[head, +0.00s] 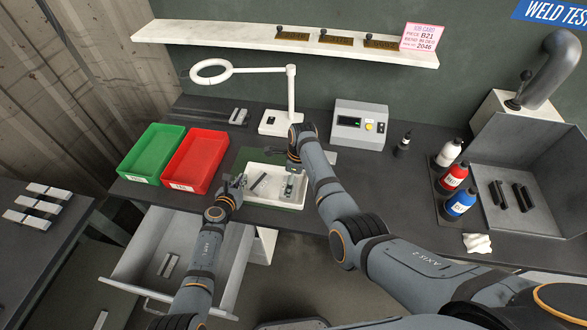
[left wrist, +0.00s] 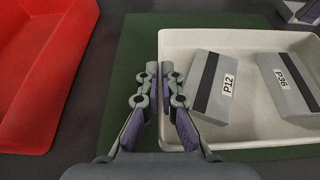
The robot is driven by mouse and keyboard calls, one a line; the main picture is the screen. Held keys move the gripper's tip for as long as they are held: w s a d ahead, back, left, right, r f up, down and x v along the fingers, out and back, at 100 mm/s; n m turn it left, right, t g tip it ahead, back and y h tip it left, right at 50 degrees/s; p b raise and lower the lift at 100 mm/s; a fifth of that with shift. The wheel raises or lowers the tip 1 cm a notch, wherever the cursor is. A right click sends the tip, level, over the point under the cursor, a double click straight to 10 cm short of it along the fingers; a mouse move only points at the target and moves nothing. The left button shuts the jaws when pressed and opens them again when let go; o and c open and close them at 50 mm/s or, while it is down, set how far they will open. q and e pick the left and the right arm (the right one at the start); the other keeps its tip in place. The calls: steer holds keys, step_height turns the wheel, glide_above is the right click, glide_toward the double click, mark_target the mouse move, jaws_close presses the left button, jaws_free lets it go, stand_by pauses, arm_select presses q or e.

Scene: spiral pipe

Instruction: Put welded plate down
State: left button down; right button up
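Two grey welded plates, each with a dark band across it, lie in the white tray (left wrist: 235,137). The plate labelled P12 (left wrist: 207,92) is on the left and the plate labelled P36 (left wrist: 290,85) is on the right. The white tray (head: 259,196) also shows in the head view, on a green mat (left wrist: 135,60). My left gripper (left wrist: 160,68) is at the tray's left rim, its fingertips close together with no plate between them. It also shows in the head view (head: 240,182). My right gripper (head: 292,162) is over the tray's back right; its fingers are unclear.
A red bin (head: 194,160) and a green bin (head: 152,153) stand left of the tray. A magnifier lamp (head: 291,95) and a control box (head: 359,124) stand behind. An open drawer (head: 150,262) juts out below. Bottles (head: 453,175) stand at right.

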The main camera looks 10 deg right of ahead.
mark_target(295, 188)
step_height(295, 188, up, 9)
steer(key=d, duration=0.1)
steer(key=shift+s+f, duration=0.15)
steer(key=shift+s, duration=0.1)
steer(key=shift+d, duration=0.1)
arm_select(q)
steer(key=c, duration=1.4)
jaws_free()
steer(key=shift+c, duration=0.2)
steer(key=v, duration=1.2)
steer(key=shift+s, duration=0.1)
arm_select(e)
steer(key=shift+f, duration=0.1)
